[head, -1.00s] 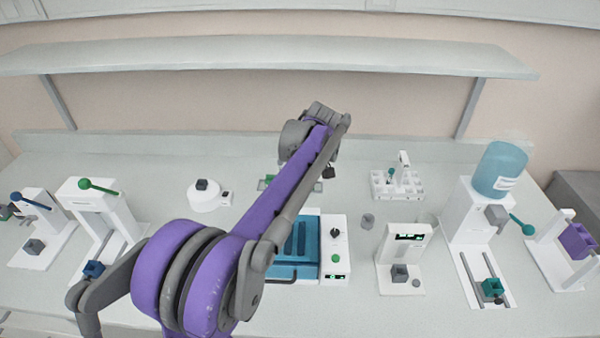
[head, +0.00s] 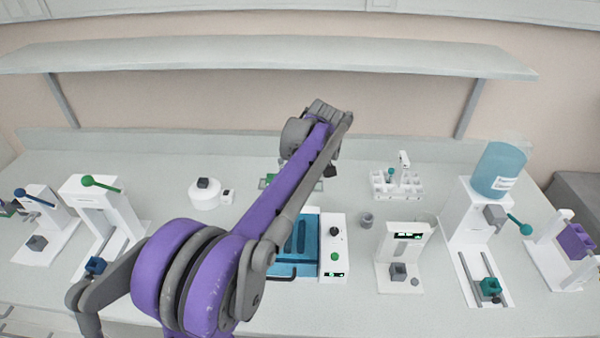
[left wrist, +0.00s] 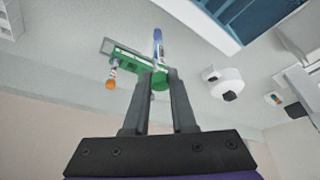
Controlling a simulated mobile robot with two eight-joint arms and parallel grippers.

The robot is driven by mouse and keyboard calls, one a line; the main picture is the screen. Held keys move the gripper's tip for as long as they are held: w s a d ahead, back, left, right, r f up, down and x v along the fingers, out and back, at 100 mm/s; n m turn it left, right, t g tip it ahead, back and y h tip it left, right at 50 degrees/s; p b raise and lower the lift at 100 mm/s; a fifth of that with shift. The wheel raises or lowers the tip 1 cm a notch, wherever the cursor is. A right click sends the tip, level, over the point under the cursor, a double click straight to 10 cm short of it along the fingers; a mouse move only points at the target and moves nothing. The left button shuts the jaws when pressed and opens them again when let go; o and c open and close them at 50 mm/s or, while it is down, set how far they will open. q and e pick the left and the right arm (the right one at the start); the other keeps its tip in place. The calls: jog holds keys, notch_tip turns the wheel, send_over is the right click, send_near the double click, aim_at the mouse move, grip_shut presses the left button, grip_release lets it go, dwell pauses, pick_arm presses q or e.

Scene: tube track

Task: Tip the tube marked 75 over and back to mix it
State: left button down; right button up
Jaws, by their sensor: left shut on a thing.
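My left gripper (left wrist: 160,82) is shut on a tube (left wrist: 158,50) with a green cap, a pale label and a blue far end. The fingers are at the cap end, and the tube's body points away from them. No number is legible on it. A green rack (left wrist: 128,56) is beside the tube in the wrist view, with an orange-capped tube (left wrist: 112,74) at it. I cannot tell whether the held tube is clear of the rack. In the head view my purple left arm hides the held tube and most of the rack (head: 268,179). My right gripper is not in view.
A blue-and-white device (head: 334,250) stands near the arm, with a small grey cup (head: 366,220) to its right. A white compartment tray (head: 397,186) is at the back right, and a round white device (head: 205,195) at the left. Bare bench lies between these.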

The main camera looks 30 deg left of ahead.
pick_arm(q)
notch_tip(320, 180, up, 9)
jog(key=shift+f+p, duration=0.1)
jog(key=shift+p, duration=0.2)
jog(key=shift+w, duration=0.15)
